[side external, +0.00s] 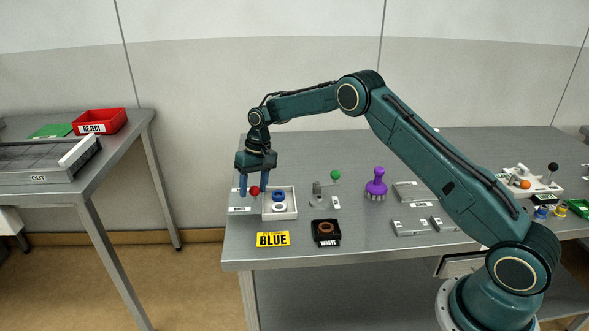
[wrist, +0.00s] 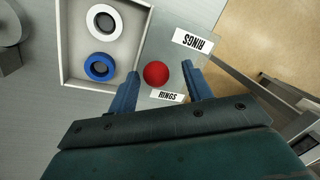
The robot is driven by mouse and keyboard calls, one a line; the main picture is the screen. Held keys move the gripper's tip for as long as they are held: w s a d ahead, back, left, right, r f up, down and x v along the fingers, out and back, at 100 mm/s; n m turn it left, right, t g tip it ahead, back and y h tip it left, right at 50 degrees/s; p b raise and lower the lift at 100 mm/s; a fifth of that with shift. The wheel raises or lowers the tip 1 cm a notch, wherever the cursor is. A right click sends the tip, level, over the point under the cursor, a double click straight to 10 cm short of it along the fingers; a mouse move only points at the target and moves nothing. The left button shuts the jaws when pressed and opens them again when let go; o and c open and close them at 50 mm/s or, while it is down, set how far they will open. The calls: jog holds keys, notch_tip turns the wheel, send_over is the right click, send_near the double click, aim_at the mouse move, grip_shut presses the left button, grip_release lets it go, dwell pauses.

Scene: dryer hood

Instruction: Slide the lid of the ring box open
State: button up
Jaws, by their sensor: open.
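The ring box (wrist: 148,42) is a pale open-topped tray; it also shows in the side view (side external: 294,202). A white ring (wrist: 104,21) and a blue ring (wrist: 99,67) lie inside, uncovered. A red ball knob (wrist: 155,74) stands just outside the box wall, by a RINGS label (wrist: 167,95); it also shows in the side view (side external: 254,190). A grey surface lies under the knob, but I cannot clearly tell the lid's outline from the table. My gripper (side external: 253,187) points down with its blue fingers apart, one on either side of the knob. I cannot tell whether they touch it.
A second RINGS label (wrist: 193,41) lies close by. In the side view, a yellow BLUE sign (side external: 272,239) and a black WASTE tray (side external: 326,240) are in front of the box. A green-knobbed fixture (side external: 326,193) stands to its right. The table's left edge is near.

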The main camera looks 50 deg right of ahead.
jog(key=shift+r, duration=0.15)
notch_tip(320, 180, up, 13)
jog(key=d, duration=0.2)
jog(key=shift+s+d, duration=0.25)
jog(key=shift+d, duration=0.05)
dwell(0.4)
jog(key=shift+r, duration=0.1)
dwell(0.4)
